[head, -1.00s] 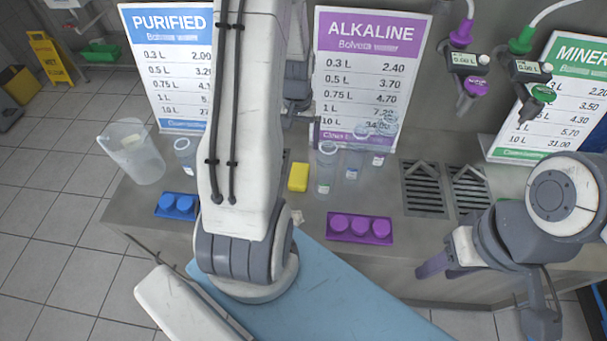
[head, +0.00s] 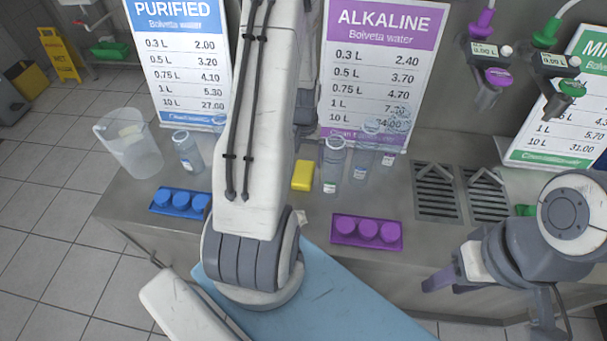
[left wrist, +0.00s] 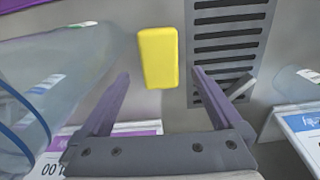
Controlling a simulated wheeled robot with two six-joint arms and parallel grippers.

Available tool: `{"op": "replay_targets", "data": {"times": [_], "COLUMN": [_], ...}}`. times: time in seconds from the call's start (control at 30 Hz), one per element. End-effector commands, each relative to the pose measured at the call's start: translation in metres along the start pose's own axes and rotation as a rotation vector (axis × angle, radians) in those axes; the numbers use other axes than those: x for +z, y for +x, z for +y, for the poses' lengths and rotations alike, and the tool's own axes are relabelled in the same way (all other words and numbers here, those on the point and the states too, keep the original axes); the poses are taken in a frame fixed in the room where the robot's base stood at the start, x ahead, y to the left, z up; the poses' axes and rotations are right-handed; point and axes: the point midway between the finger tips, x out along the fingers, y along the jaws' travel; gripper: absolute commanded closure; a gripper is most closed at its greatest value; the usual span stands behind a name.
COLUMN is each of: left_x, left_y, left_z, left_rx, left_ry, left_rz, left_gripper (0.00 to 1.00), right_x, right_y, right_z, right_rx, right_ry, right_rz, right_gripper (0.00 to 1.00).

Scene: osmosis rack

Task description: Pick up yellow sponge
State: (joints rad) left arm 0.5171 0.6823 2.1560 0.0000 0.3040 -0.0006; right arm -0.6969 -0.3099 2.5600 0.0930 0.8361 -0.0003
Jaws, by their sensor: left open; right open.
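The yellow sponge (head: 303,175) lies on the grey metal counter, just right of my left arm and left of a clear bottle. In the left wrist view the sponge (left wrist: 158,57) appears upright in the picture, ahead of and between the fingertips of my left gripper (left wrist: 160,75). That gripper is open, with a purple finger on each side and nothing held. In the head view my left arm hides most of this gripper. My right gripper (head: 432,282) is open and empty at the counter's front edge, far right of the sponge.
Clear bottles (head: 333,165) stand right of the sponge, with a purple cap tray (head: 340,240) in front. A blue cap tray (head: 158,209), a clear pitcher (head: 130,150) and another bottle (head: 187,152) are at left. Price signs (head: 383,75) stand behind. Drain grates (head: 436,192) lie to the right.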

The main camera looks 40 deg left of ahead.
Motion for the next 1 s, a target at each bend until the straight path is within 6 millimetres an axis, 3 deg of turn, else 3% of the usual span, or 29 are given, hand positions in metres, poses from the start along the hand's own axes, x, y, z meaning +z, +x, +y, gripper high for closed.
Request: {"op": "replay_targets", "data": {"times": [0.23,0.5,0.83,1.0], "left_x": [0.002,0.003,0.002,0.002], "left_y": [0.018,0.053,0.059,0.059], "left_z": [0.001,0.001,0.001,0.001], "left_rx": [0.0,0.0,0.0,0.0], "left_ry": [0.001,0.001,0.002,0.002], "left_rz": [-0.003,-0.002,0.001,0.001], "left_gripper": [0.0,0.0,0.0,0.65], "right_x": [0.0,-0.001,-0.001,-0.001], "right_y": [-0.007,-0.017,-0.017,-0.017], "right_z": [-0.001,-0.001,-0.001,-0.001], "right_rx": [0.0,0.0,0.0,0.0], "right_ry": [0.0,0.001,0.001,0.001], "right_rz": [0.0,0.0,0.0,0.0], "right_gripper": [0.55,0.55,0.55,0.55]}}
